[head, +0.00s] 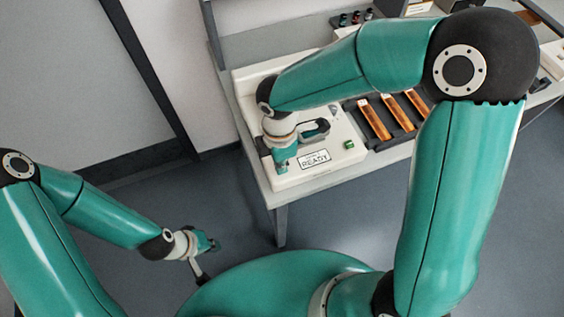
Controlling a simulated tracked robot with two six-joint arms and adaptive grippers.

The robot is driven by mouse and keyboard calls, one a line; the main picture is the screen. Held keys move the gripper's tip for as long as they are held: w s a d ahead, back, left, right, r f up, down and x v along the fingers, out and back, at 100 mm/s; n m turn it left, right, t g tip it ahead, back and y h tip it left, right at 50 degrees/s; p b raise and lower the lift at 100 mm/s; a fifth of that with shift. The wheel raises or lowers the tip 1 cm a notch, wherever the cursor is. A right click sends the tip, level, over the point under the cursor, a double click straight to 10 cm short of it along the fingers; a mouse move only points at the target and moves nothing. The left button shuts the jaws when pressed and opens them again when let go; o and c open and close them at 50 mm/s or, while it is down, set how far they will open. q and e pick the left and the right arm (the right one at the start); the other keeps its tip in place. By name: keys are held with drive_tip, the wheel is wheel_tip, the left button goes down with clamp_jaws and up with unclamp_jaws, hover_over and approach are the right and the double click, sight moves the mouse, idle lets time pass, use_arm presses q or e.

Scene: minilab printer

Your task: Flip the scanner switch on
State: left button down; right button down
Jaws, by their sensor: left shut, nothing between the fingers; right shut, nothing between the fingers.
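The scanner (317,177) is a white, low machine on the table, with a label reading READY (315,159) on its front part. A small green piece (349,144) sits right of the label; I cannot tell whether it is the switch or a lamp. My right gripper (281,169) is shut and empty, pointing down over the scanner's front left part, left of the label. I cannot tell whether it touches the surface. My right arm hides much of the scanner's back. My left gripper (211,245) is shut and empty, away from the table, above the floor.
The table (279,200) has its front edge and a leg near my body. A dark tray with several orange-brown strips (374,118) lies right of the scanner. Small bottles (356,18) stand at the back. The floor left of the table is clear.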

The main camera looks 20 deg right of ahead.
drive_tip(key=shift+w, duration=0.1)
drive_tip(key=shift+w, duration=0.2)
drive_tip(key=shift+w+p, duration=0.4)
drive_tip(key=shift+w, duration=0.1)
drive_tip(key=shift+r, duration=0.2)
drive_tip(key=shift+r+p, duration=0.3)
drive_tip(key=shift+p, duration=0.05)
drive_tip(key=r+p, duration=0.3)
drive_tip(key=r, duration=0.1)
drive_tip(key=shift+s, duration=0.25)
wheel_tip(320, 180, up, 9)
drive_tip(key=s+b, duration=0.1)
drive_tip(key=shift+s, duration=0.1)
